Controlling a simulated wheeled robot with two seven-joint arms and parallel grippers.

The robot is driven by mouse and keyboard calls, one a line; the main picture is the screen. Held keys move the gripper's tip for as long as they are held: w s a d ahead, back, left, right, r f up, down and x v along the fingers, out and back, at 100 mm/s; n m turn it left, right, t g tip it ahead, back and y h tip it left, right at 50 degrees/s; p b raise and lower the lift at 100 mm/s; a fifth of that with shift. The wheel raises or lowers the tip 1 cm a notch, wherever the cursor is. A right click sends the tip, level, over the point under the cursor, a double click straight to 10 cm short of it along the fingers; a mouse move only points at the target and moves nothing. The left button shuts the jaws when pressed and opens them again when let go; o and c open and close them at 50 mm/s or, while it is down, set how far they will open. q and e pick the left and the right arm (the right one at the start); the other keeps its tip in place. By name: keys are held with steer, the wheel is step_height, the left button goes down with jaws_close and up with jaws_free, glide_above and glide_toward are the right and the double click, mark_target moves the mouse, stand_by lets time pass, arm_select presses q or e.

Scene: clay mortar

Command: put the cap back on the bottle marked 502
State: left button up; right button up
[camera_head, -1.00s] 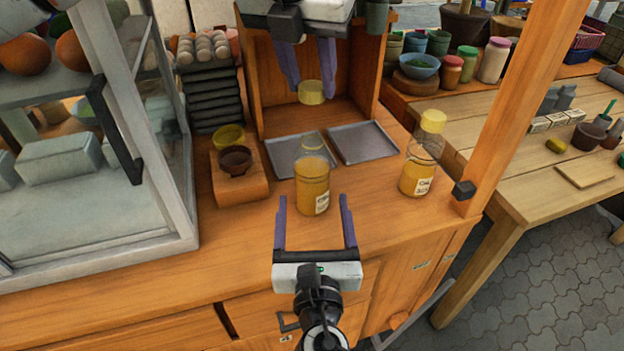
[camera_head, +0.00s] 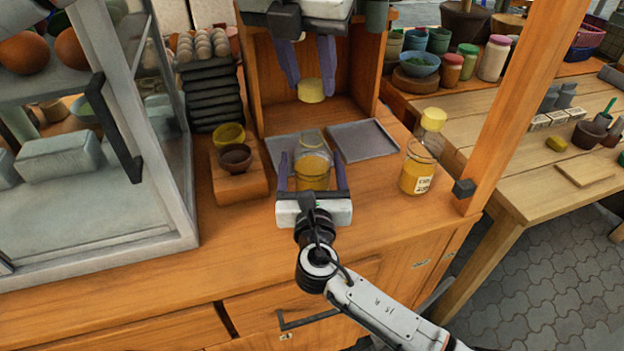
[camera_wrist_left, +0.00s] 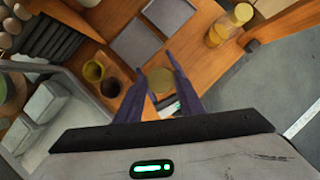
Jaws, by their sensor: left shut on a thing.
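My left gripper (camera_head: 311,86) hangs from the top of the head view, shut on a yellow cap (camera_head: 311,93). The cap also shows between the fingertips in the left wrist view (camera_wrist_left: 161,79). An uncapped clear bottle with yellow contents (camera_head: 313,172) stands upright on the wooden counter below.
Two grey trays (camera_head: 363,141) lie behind the uncapped bottle. A block with two small bowls (camera_head: 235,158) stands to its left, beside a glass case (camera_head: 100,190). An orange post (camera_head: 515,105) rises at right. The front counter is clear.

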steer(key=c, duration=1.6)
arm_select(q)
glide_above(310, 150)
steer(key=shift+w+f, duration=0.2)
steer(key=shift+f, duration=1.05)
steer(key=shift+w+f, duration=0.2)
steer(key=shift+f, duration=1)
steer(key=shift+f, duration=0.1)
steer(key=shift+f, duration=0.8)
steer(key=shift+f, duration=0.6)
steer(key=o, duration=1)
arm_select(e)
jaws_close()
